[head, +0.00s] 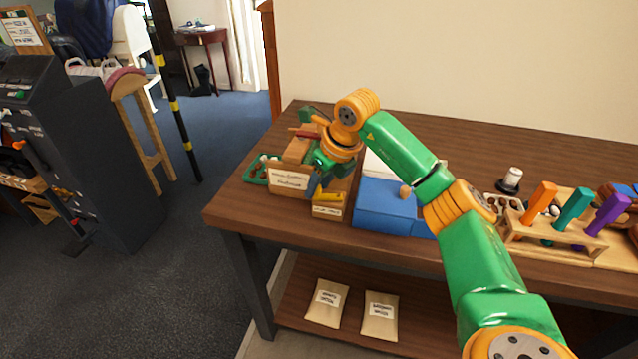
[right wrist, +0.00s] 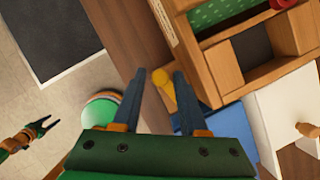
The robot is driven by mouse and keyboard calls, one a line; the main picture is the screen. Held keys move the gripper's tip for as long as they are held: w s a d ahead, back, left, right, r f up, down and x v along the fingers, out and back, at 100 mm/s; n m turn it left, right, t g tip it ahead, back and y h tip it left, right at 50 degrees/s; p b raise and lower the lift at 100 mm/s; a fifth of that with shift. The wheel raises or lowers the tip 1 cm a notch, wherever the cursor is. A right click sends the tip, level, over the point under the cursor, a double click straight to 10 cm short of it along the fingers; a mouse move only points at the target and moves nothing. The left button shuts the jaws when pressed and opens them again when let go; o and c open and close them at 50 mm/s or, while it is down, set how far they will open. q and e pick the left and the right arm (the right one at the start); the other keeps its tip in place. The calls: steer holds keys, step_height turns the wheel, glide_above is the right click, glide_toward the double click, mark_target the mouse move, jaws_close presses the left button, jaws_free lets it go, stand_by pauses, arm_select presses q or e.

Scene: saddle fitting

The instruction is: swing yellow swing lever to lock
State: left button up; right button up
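The yellow swing lever (head: 328,197) lies on top of a small light wooden block with a label, near the table's front edge. In the right wrist view the lever's yellow end (right wrist: 163,80) shows between my right gripper's fingers, partly hidden by the right finger. My right gripper (head: 316,186) points down at the lever's left end in the head view. Its fingers (right wrist: 157,74) are apart, with a gap on both sides. I cannot tell whether one touches the lever. My left gripper (right wrist: 46,126) shows small at the left of the right wrist view, jaws apart and empty, away from the table.
A labelled wooden box (head: 288,179) stands left of the lever. A blue box (head: 383,209) with a wooden knob stands close on its right. A wooden rack (head: 560,232) with coloured handles stands farther right. The table's front edge is close, with open floor beyond.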

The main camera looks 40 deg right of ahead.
jaws_close()
steer(key=shift+w+d+r+m+p, duration=0.1)
steer(key=shift+w+r+m+p, duration=0.15)
steer(key=shift+m+p, duration=0.4)
steer(key=shift+w+d+f+m+h, duration=0.2)
steer(key=shift+m+h, duration=0.3)
steer(key=shift+m, duration=0.25)
steer(key=shift+o, duration=1.3)
jaws_free()
steer(key=shift+o, duration=0.4)
steer(key=shift+a, duration=0.15)
